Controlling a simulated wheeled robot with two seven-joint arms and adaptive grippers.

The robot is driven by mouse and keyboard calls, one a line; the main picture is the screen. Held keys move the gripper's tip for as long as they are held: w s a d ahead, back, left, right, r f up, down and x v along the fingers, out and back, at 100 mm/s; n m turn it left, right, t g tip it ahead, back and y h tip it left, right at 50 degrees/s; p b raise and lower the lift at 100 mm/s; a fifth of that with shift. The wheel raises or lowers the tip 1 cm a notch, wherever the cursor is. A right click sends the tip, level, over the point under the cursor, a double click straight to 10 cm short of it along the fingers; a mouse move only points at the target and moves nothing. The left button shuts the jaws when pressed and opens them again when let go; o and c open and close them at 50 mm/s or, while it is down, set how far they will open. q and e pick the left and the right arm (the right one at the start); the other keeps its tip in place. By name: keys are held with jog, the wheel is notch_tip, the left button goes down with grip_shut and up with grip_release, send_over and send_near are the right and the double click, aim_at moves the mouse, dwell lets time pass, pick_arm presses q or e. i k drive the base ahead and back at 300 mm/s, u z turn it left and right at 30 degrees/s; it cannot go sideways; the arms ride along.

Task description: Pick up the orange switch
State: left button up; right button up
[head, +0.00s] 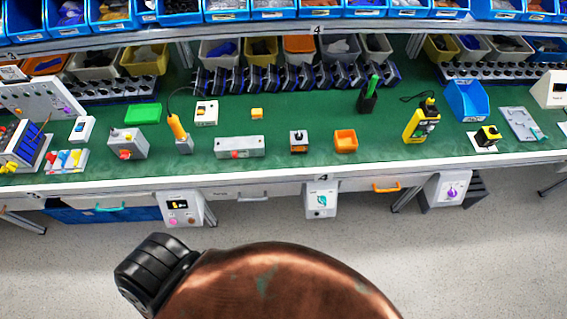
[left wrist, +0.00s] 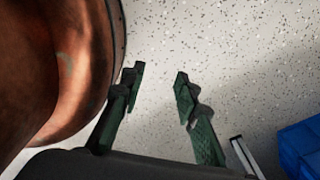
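Small orange things lie on the green workbench (head: 225,178). A small yellow-orange block (head: 257,113) sits at mid-depth, and an orange open box-like piece (head: 345,140) sits nearer the front edge. A grey switch box with a dark knob (head: 298,142) stands left of that piece. I cannot tell for sure which one is the orange switch. In the left wrist view my left gripper (left wrist: 158,74) is open and empty, its dark green fingers apart over the speckled floor, away from the bench top. My right gripper shows in neither view.
A yellow bottle (head: 421,122), a blue bin (head: 466,100), a grey box with a red button (head: 239,147) and a yellow-black switch (head: 488,136) stand on the bench. Bins line the shelves behind. A blue object (left wrist: 302,148) is at the wrist view's right edge.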

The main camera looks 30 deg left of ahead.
aim_at(296, 147)
jog(key=k, duration=0.15)
jog(key=u, duration=1.05)
